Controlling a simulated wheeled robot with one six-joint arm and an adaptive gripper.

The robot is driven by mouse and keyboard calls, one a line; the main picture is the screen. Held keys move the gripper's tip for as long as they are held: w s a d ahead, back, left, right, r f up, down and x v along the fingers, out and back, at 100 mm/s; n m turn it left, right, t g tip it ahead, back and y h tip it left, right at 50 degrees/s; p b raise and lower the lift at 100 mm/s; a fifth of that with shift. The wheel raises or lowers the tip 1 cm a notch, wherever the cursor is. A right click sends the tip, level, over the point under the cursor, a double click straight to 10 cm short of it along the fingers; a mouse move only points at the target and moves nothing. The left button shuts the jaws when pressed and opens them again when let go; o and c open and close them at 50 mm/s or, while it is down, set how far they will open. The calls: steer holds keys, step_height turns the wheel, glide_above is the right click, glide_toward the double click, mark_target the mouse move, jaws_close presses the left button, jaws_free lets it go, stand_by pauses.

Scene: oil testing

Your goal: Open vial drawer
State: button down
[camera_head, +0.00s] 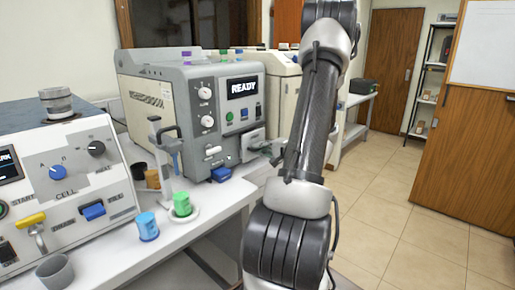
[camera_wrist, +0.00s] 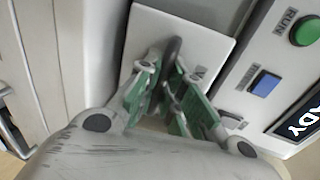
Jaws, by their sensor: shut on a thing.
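The grey machine (camera_head: 180,90) with the READY display stands on the bench in the head view. The vial drawer's pale front (camera_head: 251,137) is low on the machine's right side. In the wrist view the drawer front (camera_wrist: 190,25) fills the upper middle, with a dark upright handle (camera_wrist: 172,50) on it. My gripper (camera_wrist: 168,82) has its green-padded fingers closed around this handle. In the head view my gripper (camera_head: 266,150) is small at the drawer front, partly hidden by my arm. I cannot tell how far the drawer stands out.
A green RUN button (camera_wrist: 305,31) and a blue button (camera_wrist: 265,82) are right of the drawer in the wrist view. Blue (camera_head: 147,226) and green (camera_head: 182,204) cups stand on the front bench. A CELL machine (camera_head: 70,180) stands at left. Floor at right is clear.

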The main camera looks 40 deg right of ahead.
steer(key=f+v, duration=0.1)
steer(key=v, duration=0.7)
steer(key=f+v, duration=0.2)
steer(key=v, duration=0.7)
steer(key=shift+s+f, duration=0.3)
steer(key=shift+s, duration=0.2)
steer(key=shift+d, duration=0.1)
steer(key=c, duration=1.8)
jaws_free()
steer(key=v, duration=1.2)
steer(key=shift+d, duration=0.15)
